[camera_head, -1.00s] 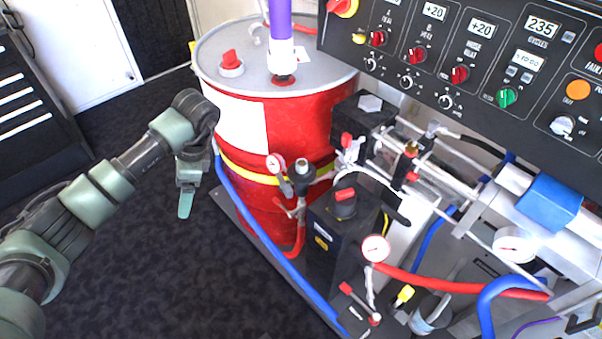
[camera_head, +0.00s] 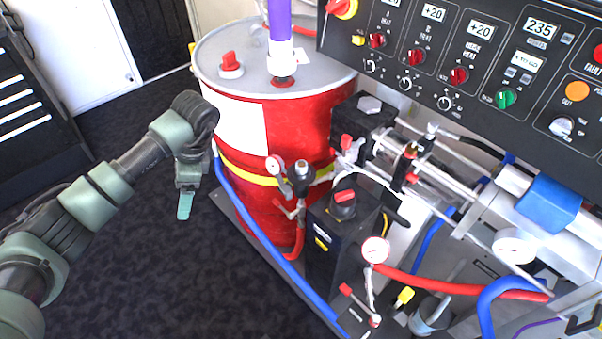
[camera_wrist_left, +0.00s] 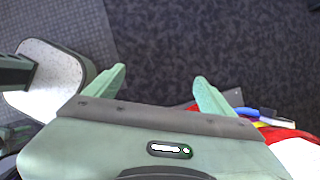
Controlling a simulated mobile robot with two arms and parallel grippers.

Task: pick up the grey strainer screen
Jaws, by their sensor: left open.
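I cannot make out the grey strainer screen for sure in either view. A grey cylindrical part (camera_head: 431,314) sits low among the hoses at the lower right of the head view, but I cannot tell whether it is the screen. My left gripper (camera_head: 186,204) hangs pointing down over the dark floor, left of the red drum and apart from the equipment. In the left wrist view my left gripper (camera_wrist_left: 162,84) has its two green fingers spread, with only floor between them. My right gripper is not in view.
The red drum (camera_head: 293,140) and a blue hose (camera_head: 262,247) stand just right of my left gripper. A black pump block (camera_head: 331,250), gauges and red hoses crowd the right. The control panel (camera_head: 480,70) overhangs the upper right. The carpet (camera_head: 150,260) is clear.

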